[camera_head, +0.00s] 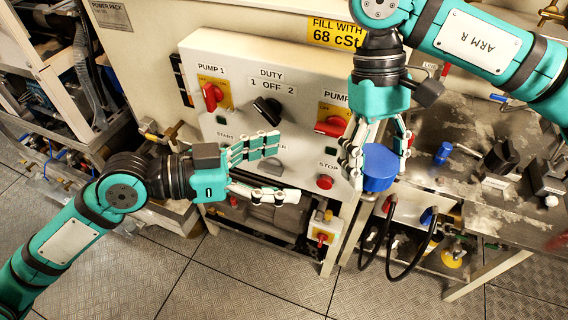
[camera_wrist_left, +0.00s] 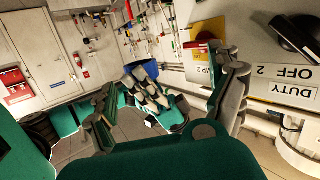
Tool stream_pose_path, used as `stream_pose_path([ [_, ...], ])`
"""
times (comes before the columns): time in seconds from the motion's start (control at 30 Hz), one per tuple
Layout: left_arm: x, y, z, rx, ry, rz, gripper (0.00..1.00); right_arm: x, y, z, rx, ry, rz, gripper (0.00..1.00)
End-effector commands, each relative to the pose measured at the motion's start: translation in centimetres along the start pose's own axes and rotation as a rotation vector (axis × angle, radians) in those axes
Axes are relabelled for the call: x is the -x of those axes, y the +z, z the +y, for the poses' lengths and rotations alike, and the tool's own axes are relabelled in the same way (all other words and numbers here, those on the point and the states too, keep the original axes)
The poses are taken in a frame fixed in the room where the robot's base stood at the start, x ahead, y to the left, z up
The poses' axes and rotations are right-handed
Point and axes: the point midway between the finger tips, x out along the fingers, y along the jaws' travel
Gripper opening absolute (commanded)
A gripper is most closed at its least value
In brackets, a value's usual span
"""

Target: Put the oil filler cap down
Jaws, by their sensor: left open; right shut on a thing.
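The oil filler cap, a blue round cap (camera_head: 381,170), is held in my right gripper (camera_head: 379,160) in the head view. The fingers of that gripper point down and are shut around the cap's sides.
The pump control panel (camera_head: 275,113) has red switches, a black duty knob (camera_head: 267,110) and a red stop button (camera_head: 325,182). The worktop (camera_head: 440,190) at the right carries a blue-handled valve (camera_head: 444,152) and black fittings, with bare room at its front. Black hoses hang below.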

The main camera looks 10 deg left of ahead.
Motion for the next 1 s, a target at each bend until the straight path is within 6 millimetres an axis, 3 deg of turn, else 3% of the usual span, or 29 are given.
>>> stream_pose_path([
  [0.1,0.1,-2.3,2.3,-0.056,0.041,0.017,0.92,0.0,0.0,0.0,0.000,0.000,0.000,0.18],
  [0.2,0.2,-3.1,3.3,-0.077,0.056,0.023,0.92,0.0,0.0,0.0,0.000,0.000,0.000,0.18],
  [0.47,-0.5,-3.4,3.6,-0.084,0.061,0.028,0.92,0.0,0.0,0.0,0.000,0.000,0.000,0.18],
  [1.0,-9.8,-3.6,4.1,-0.082,0.061,0.027,0.92,0.0,0.0,0.0,0.000,0.000,0.000,0.18],
])
